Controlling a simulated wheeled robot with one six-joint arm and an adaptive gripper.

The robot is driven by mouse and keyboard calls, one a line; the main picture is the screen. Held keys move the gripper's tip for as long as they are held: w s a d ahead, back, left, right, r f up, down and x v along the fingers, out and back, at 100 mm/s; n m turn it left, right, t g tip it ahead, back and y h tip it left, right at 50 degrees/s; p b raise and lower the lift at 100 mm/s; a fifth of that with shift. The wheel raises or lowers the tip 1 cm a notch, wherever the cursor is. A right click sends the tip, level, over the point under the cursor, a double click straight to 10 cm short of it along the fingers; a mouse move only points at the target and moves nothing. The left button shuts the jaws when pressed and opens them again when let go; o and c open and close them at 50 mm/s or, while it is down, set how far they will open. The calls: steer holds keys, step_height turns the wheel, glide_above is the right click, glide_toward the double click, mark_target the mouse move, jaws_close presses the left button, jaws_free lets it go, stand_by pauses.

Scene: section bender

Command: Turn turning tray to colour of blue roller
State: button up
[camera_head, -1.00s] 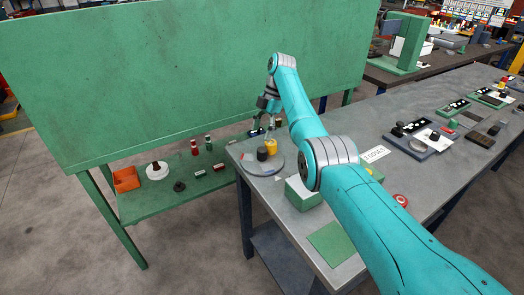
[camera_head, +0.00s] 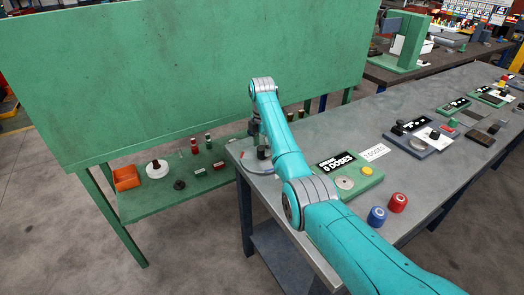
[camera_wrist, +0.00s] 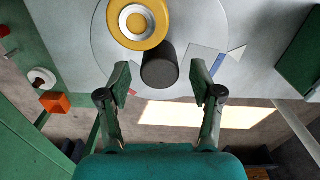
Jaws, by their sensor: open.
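The turning tray (camera_wrist: 195,25) is a pale grey disc in the wrist view. It carries a yellow ring-shaped piece (camera_wrist: 158,38) with a pale centre, and a dark upright knob (camera_wrist: 160,68). Blue, white and red marks show near its edge. In the head view the tray (camera_head: 252,165) is at the table's far left corner, partly hidden by my arm. My gripper (camera_wrist: 160,72) is open, its fingers on either side of the knob with gaps visible; their height against it is unclear. The blue roller (camera_head: 377,216) stands on the table's near edge, beside the red roller (camera_head: 397,203).
A green box labelled doses (camera_head: 348,172) with a yellow button lies right of my arm. A white card (camera_head: 375,152) is behind it. A green bench (camera_head: 150,208) with an orange bin (camera_head: 126,178) stands to the left. Several devices stand farther right.

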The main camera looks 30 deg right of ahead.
steer(key=shift+f, duration=1.1)
jaws_close()
steer(key=shift+d, duration=0.1)
